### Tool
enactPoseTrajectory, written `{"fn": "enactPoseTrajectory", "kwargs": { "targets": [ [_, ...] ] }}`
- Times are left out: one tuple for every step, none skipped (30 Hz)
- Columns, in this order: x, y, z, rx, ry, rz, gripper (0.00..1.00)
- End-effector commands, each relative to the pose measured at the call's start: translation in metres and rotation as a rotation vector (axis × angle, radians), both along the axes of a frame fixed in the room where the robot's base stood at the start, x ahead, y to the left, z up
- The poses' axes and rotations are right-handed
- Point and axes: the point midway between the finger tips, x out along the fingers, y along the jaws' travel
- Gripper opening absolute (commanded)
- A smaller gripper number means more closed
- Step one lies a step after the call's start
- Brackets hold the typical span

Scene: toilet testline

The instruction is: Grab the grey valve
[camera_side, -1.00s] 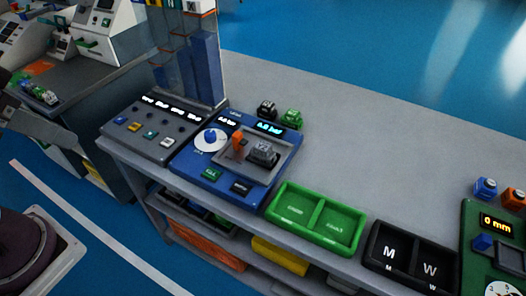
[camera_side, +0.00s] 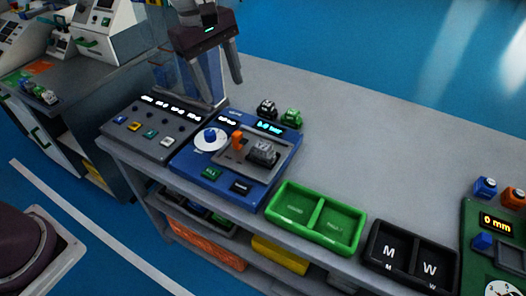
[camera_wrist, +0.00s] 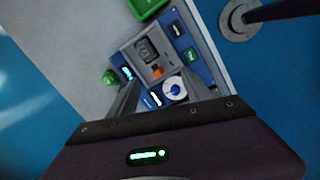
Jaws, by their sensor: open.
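The grey valve (camera_side: 262,152) sits in the grey recessed fixture of the blue test panel (camera_side: 212,180), beside an orange lever (camera_side: 237,139). It also shows in the wrist view (camera_wrist: 147,50), beyond my fingers. My gripper (camera_side: 212,88) is open and empty, pointing down above the back of the bench. It is above and to the left of the valve in the side view, clear of it. In the wrist view my gripper (camera_wrist: 165,92) has its two fingers spread, with the panel's dial (camera_wrist: 174,90) between them.
A black valve (camera_side: 267,109) and a green valve (camera_side: 291,117) stand behind the panel. A green two-part bin (camera_side: 316,216) and a black bin marked M and W (camera_side: 410,256) lie to the right. A control box (camera_side: 142,130) is at left. The back right bench is clear.

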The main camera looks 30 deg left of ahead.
Motion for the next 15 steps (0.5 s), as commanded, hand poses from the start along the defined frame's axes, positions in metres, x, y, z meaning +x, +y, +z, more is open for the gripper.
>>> {"fn": "enactPoseTrajectory", "kwargs": {
  "targets": [
    [0.02, -0.013, -0.033, 0.025, 0.044, 0.077, 0.58],
    [0.03, -0.02, -0.051, 0.038, 0.064, 0.129, 0.58],
    [0.04, -0.029, -0.074, 0.055, 0.085, 0.19, 0.58],
    [0.046, -0.035, -0.089, 0.069, 0.096, 0.228, 0.58],
    [0.051, -0.041, -0.103, 0.081, 0.106, 0.261, 0.58],
    [0.055, -0.047, -0.118, 0.095, 0.115, 0.295, 0.58],
    [0.057, -0.05, -0.127, 0.103, 0.12, 0.316, 0.58],
    [0.059, -0.053, -0.135, 0.11, 0.123, 0.332, 0.58],
    [0.06, -0.056, -0.141, 0.116, 0.127, 0.349, 0.58],
    [0.06, -0.057, -0.145, 0.119, 0.129, 0.355, 0.58],
    [0.061, -0.058, -0.149, 0.12, 0.129, 0.36, 0.58],
    [0.061, -0.058, -0.155, 0.121, 0.131, 0.364, 0.58],
    [0.061, -0.058, -0.158, 0.12, 0.131, 0.364, 0.58],
    [0.061, -0.058, -0.162, 0.121, 0.132, 0.364, 0.58],
    [0.061, -0.058, -0.168, 0.12, 0.131, 0.364, 0.58]
  ]
}}
